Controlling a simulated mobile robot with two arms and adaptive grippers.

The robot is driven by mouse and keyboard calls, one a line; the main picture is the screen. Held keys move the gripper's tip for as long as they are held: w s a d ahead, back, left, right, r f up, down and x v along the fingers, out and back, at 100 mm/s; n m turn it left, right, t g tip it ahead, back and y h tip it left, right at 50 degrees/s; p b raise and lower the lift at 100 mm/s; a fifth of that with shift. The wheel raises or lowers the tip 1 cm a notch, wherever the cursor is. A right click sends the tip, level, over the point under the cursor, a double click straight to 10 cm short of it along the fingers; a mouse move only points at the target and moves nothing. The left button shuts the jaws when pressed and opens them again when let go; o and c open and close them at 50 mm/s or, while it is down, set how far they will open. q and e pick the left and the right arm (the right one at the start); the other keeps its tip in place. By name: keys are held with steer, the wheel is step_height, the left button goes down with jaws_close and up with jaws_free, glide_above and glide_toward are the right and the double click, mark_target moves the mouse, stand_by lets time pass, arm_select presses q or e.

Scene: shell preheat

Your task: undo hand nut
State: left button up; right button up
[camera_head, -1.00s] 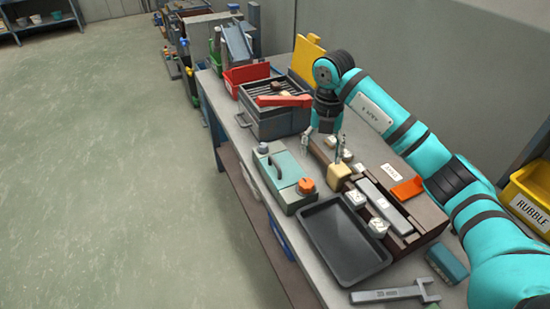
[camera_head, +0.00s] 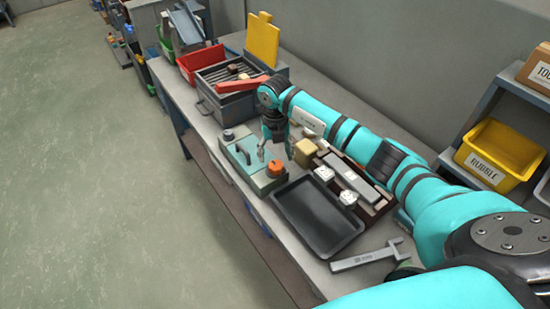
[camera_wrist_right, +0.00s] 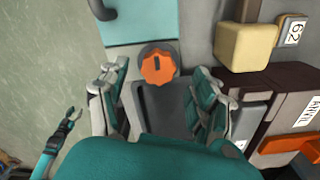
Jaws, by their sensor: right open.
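The orange hand nut (camera_head: 276,168) sits on the near right end of a box with a teal lid and black handle (camera_head: 243,152). My right gripper (camera_head: 274,150) is open and empty, pointing down just above and beside the nut. In the right wrist view, the orange nut (camera_wrist_right: 158,66) lies ahead of the gap between the two open fingers (camera_wrist_right: 158,95), with its lobed edge and dark slot showing. I cannot tell whether the fingers touch it. A left gripper (camera_wrist_right: 68,122) shows small at the lower left of the right wrist view, its opening unclear.
A black tray (camera_head: 345,240) lies in front of the box. A tan block (camera_head: 305,152) and numbered white blocks (camera_head: 348,197) stand to the right. A large wrench (camera_head: 368,256) lies near the front. A metal box with a red handle (camera_head: 215,104) stands behind.

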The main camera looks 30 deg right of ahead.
mark_target(275, 163)
step_height(275, 163, down, 4)
steer(key=shift+r, duration=0.25)
steer(key=shift+f, duration=0.35)
steer(key=shift+c, duration=0.5)
steer(key=c, duration=1.1)
steer(key=shift+o, duration=0.2)
